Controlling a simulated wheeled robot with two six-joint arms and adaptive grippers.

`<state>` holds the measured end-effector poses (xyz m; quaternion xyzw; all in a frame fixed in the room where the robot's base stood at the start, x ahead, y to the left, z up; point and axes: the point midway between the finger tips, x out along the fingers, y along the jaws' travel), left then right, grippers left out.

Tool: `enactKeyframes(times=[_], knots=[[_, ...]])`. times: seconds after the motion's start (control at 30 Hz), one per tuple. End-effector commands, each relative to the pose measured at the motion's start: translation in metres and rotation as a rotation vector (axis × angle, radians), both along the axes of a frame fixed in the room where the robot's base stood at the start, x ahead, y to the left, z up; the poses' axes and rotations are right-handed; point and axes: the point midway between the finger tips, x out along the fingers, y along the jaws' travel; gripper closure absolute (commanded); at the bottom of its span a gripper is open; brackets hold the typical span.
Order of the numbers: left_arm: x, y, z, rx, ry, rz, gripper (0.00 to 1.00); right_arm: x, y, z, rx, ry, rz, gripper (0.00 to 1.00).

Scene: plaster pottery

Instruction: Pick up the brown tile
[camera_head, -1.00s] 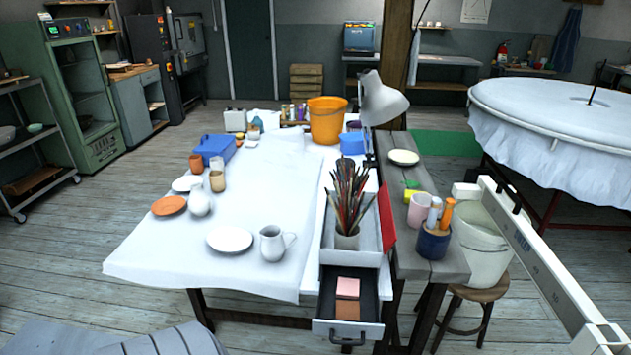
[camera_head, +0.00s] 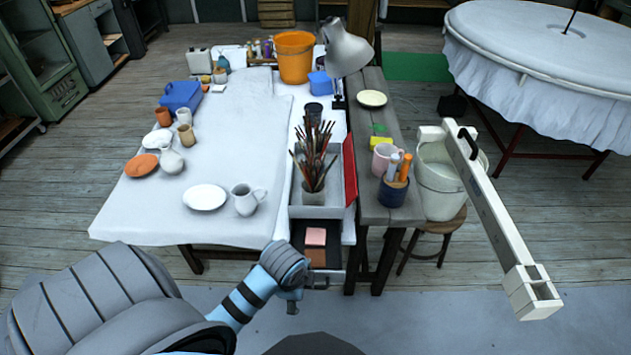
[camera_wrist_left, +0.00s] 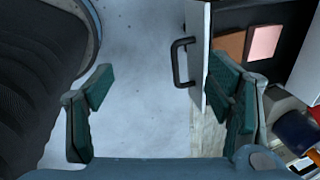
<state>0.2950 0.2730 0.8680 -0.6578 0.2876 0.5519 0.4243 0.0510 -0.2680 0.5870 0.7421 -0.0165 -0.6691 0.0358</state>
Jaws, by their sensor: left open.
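The brown tile (camera_head: 315,257) lies in the open drawer (camera_head: 337,262) at the front of the table, partly under or beside a pink tile (camera_head: 316,237). In the left wrist view the brown tile (camera_wrist_left: 231,46) shows beside the pink tile (camera_wrist_left: 264,43), up and to the right. The drawer's dark handle (camera_wrist_left: 181,63) is between and beyond the fingertips. In the head view my left wrist is left of the drawer front, and its fingers are mostly hidden. My right gripper is not in view.
A cup of brushes (camera_head: 313,190) stands just behind the drawer. A white pitcher (camera_head: 246,200) and a plate (camera_head: 205,197) are on the cloth-covered table (camera_head: 150,215). A white bucket (camera_head: 437,190) on a stool is to the right. The floor before the drawer is clear.

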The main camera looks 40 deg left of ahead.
Motion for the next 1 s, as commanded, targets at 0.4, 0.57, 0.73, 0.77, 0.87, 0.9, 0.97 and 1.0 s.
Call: enactKeyframes(times=[0.4,0.57,0.73,0.77,0.87,0.9,0.97,1.0], knots=[[0.100,0.041,0.061,0.223,0.196,-1.175,0.27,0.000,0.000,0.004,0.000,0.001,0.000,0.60],[0.111,0.048,0.061,0.238,0.223,-1.361,0.27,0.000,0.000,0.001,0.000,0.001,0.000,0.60],[0.116,0.051,0.014,0.239,0.225,-1.366,0.27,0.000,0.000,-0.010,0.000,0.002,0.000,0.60],[0.117,0.052,0.006,0.239,0.225,-1.366,0.27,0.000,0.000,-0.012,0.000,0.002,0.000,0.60],[0.120,0.053,-0.014,0.240,0.222,-1.365,0.27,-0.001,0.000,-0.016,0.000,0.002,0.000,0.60],[0.120,0.053,-0.018,0.240,0.222,-1.365,0.27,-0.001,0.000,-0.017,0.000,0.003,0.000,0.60],[0.121,0.053,-0.024,0.240,0.221,-1.365,0.27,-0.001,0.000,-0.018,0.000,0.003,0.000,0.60],[0.121,0.051,-0.030,0.240,0.222,-1.365,0.27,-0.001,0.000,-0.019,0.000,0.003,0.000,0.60]])
